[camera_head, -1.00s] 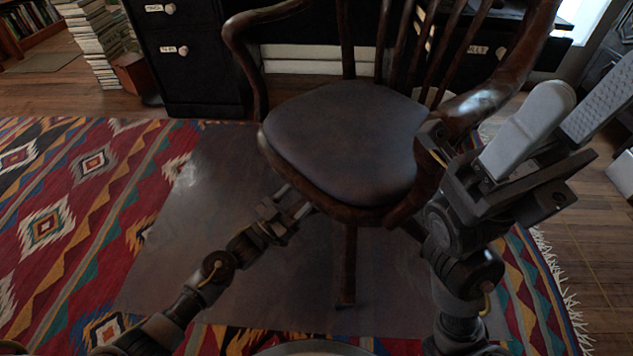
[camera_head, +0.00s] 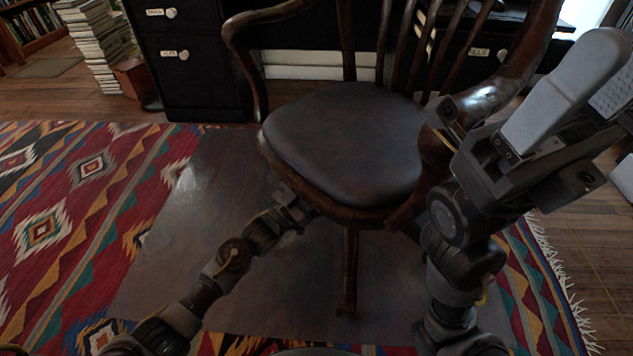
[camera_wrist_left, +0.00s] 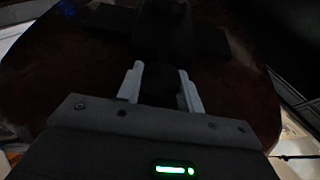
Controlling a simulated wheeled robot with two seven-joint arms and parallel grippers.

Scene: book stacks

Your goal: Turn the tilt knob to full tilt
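A wooden armchair with a dark padded seat (camera_head: 345,140) stands in the middle of the head view. My left gripper reaches under the front left of the seat, and its fingers are hidden there in the head view. In the left wrist view my left gripper (camera_wrist_left: 160,88) has its two pale fingers apart, one on each side of a dark rounded knob (camera_wrist_left: 161,80) under the seat. The picture is too dark to tell whether they touch it. My right gripper (camera_head: 592,92) is raised at the right, in front of the chair's arm, with its grey fingers apart and empty.
A dark mat (camera_head: 215,190) lies under the chair on a patterned rug (camera_head: 60,200). Dark drawers (camera_head: 190,75) stand behind. A stack of books (camera_head: 95,45) stands at the back left. The chair's left armrest (camera_head: 235,35) rises above my left arm.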

